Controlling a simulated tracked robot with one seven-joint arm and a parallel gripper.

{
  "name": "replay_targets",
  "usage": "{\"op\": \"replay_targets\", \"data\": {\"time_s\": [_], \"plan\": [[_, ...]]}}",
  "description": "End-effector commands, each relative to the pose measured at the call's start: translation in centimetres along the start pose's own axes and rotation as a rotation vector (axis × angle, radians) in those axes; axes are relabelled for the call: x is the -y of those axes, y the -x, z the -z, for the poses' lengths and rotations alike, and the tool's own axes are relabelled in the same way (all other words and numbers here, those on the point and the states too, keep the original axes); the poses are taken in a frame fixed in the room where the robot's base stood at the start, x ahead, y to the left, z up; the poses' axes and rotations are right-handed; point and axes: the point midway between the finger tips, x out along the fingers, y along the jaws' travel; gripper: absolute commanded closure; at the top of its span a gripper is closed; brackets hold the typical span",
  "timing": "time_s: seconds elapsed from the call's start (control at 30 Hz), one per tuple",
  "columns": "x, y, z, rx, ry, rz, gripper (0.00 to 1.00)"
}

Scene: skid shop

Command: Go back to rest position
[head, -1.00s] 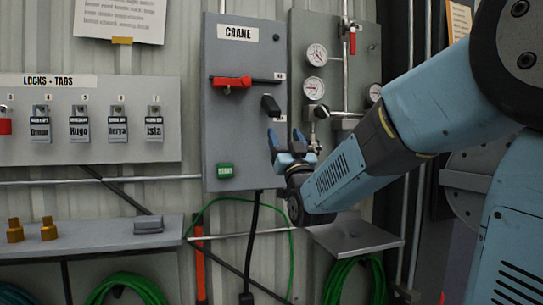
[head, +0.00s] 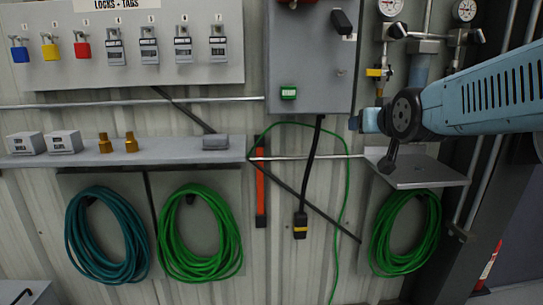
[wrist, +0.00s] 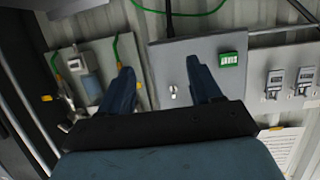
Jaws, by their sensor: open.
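My gripper (wrist: 163,90) shows in the wrist view with its two blue fingers spread apart and nothing between them. In the head view my arm comes in from the right and its end (head: 362,121) is in front of the lower right edge of the grey crane box (head: 310,75). The fingers are mostly hidden there behind the wrist. In the wrist view the crane box (wrist: 195,70), with its green start button (wrist: 229,58), lies beyond the fingers, and no contact shows.
A small grey shelf (head: 420,177) sits just below my wrist. Pipes and gauges (head: 391,6) are behind the arm. A long shelf (head: 70,157) with brass fittings and boxes, the lock board (head: 200,65) and green hoses (head: 199,232) are on the left. The space before the left wall is clear.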

Motion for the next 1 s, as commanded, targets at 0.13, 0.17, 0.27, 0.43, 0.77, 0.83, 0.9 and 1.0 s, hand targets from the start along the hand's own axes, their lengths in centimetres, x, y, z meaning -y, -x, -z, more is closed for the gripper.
{"op": "replay_targets", "data": {"time_s": [0.13,0.17,0.27,0.43,0.77,0.83,0.9,1.0], "plan": [[-0.3,2.8,-4.0,0.191,-0.003,-0.009,0.36],[-0.4,3.5,-4.8,0.230,-0.004,-0.010,0.36],[-0.5,5.7,-7.6,0.362,-0.006,-0.014,0.36],[-0.6,10.0,-11.9,0.572,-0.012,-0.020,0.36],[-0.7,14.7,-15.7,0.778,-0.019,-0.025,0.36],[-0.7,14.8,-15.8,0.783,-0.019,-0.025,0.36],[-0.7,14.8,-15.8,0.784,-0.019,-0.025,0.36],[-0.7,14.7,-15.8,0.783,-0.019,-0.025,0.36]]}}
